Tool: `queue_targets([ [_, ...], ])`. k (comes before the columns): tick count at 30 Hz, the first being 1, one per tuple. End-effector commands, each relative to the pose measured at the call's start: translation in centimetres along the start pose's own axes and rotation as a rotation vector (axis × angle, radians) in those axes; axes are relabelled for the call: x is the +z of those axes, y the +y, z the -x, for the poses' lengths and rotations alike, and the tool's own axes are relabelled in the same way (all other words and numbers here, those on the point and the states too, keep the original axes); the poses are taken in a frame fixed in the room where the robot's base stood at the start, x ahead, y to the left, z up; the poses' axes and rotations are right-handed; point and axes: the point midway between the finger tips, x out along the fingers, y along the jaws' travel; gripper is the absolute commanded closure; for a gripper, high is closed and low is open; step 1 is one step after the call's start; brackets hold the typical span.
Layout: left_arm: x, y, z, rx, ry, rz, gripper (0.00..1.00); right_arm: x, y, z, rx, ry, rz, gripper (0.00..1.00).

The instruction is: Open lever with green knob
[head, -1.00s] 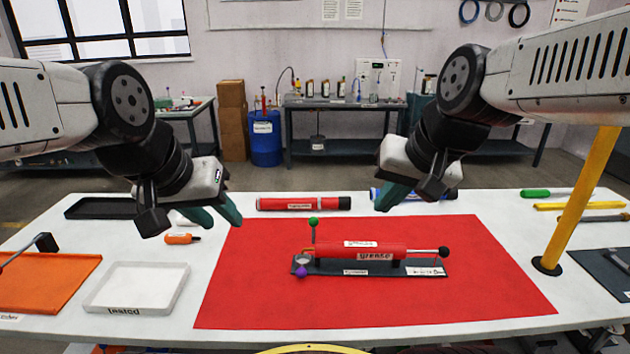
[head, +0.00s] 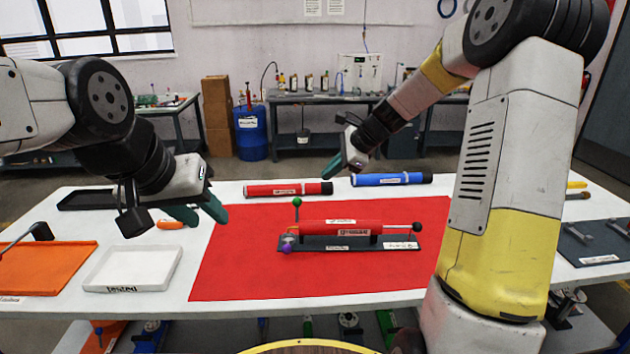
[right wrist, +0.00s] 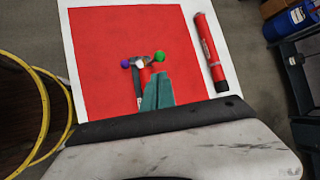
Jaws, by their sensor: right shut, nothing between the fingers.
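The green knob (head: 297,202) tops a thin lever standing upright at the left end of the red grease tube (head: 340,228), which lies on a dark base (head: 400,244). A purple knob (head: 288,249) sits low at the same end. My right gripper (head: 330,174) is shut and empty, above and behind the tube, right of the green knob and apart from it. In the right wrist view its fingers (right wrist: 157,80) cover much of the tube; the green knob (right wrist: 159,57) and purple knob (right wrist: 125,64) show past the tips. My left gripper (head: 200,213) is open and empty at the mat's left edge.
A red mat (head: 240,275) lies under the device. A red tube (head: 285,189) and a blue tube (head: 390,179) lie behind it. A white tray (head: 133,268) and an orange tray (head: 50,268) are at left. The mat's front is clear.

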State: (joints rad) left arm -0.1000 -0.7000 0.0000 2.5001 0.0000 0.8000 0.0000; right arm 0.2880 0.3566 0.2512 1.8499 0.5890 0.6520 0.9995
Motion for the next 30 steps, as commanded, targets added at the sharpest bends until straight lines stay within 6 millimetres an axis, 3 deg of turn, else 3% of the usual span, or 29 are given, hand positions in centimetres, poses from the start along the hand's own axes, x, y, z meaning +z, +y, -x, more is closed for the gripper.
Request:
queue_targets([
  [16,0.0,0.0,0.0,0.000,0.000,0.000,0.64,0.1,0.2,-10.8,0.005,-0.001,0.004,1.00],
  [22,0.0,0.0,0.0,0.000,0.000,0.000,0.64,0.0,0.1,-12.5,0.002,0.001,0.005,1.00],
  [30,0.0,0.0,0.0,0.000,0.000,0.000,0.64,0.1,0.1,-12.8,0.001,0.001,0.005,1.00],
])
